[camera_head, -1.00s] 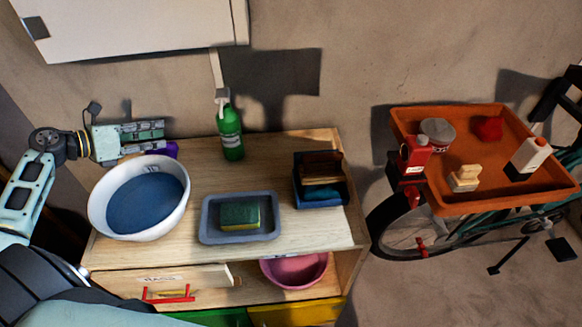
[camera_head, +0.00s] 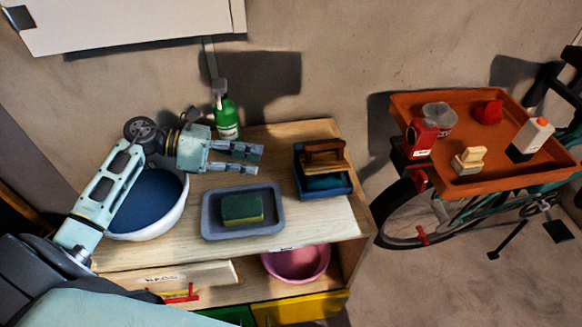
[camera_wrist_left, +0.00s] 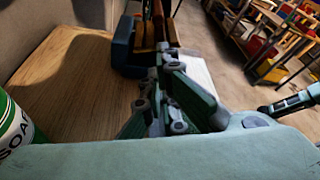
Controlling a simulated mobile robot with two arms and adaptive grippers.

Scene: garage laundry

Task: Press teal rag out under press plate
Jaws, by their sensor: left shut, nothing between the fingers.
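The press is a blue box (camera_head: 338,192) with a brown wooden press plate and handle (camera_head: 322,152), at the right of the bench top. A teal-blue patch (camera_head: 328,183), apparently the rag, shows below the plate's front edge; the rest is hidden. My left gripper (camera_head: 260,160) is shut and empty above the bench, left of the press and apart from it. In the left wrist view, its fingers (camera_wrist_left: 178,100) point towards the blue box (camera_wrist_left: 123,45) and wooden plate (camera_wrist_left: 160,30). My right gripper is not in view.
A grey tray (camera_head: 212,228) with a green sponge (camera_head: 242,208) lies in front of my gripper. A green soap bottle (camera_head: 227,118) stands behind it. My arm crosses a white bowl (camera_head: 178,212) of blue liquid. An orange tray (camera_head: 490,180) sits on a bicycle at right.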

